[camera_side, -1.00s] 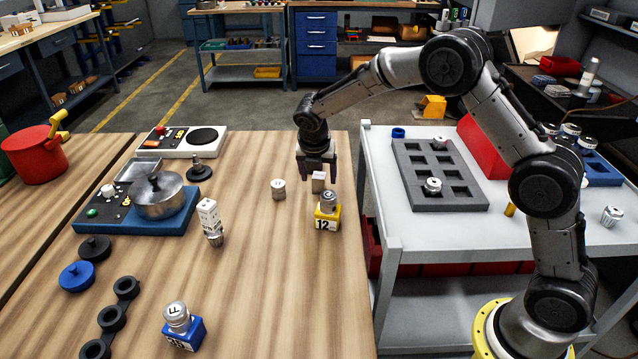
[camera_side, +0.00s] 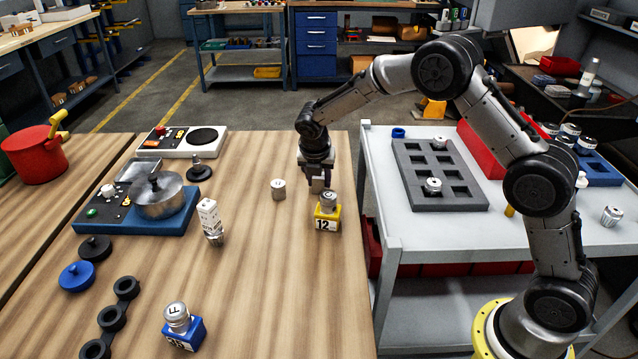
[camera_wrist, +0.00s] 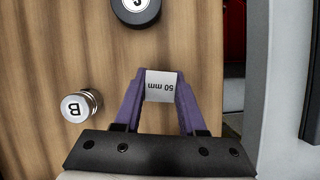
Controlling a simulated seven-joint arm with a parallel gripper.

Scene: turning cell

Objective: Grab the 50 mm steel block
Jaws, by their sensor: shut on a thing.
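The steel block (camera_wrist: 161,86) is a small pale grey block with "50 mm" printed on its top. In the wrist view it sits between the purple-grey fingers of my gripper (camera_wrist: 160,98), which are shut on it from both sides. In the side view my gripper (camera_side: 317,182) points down over the wooden table near its right edge. The block (camera_side: 317,186) shows there only in part between the fingers. It appears to be at table level; I cannot tell whether it still touches the table.
A knobbed cylinder on a yellow block marked 12 (camera_side: 327,219) stands just in front of my gripper. A metal cylinder (camera_side: 278,190) stands to the left; one marked B (camera_wrist: 81,106) shows in the wrist view. A grey socket tray (camera_side: 440,174) lies on the right-hand cart.

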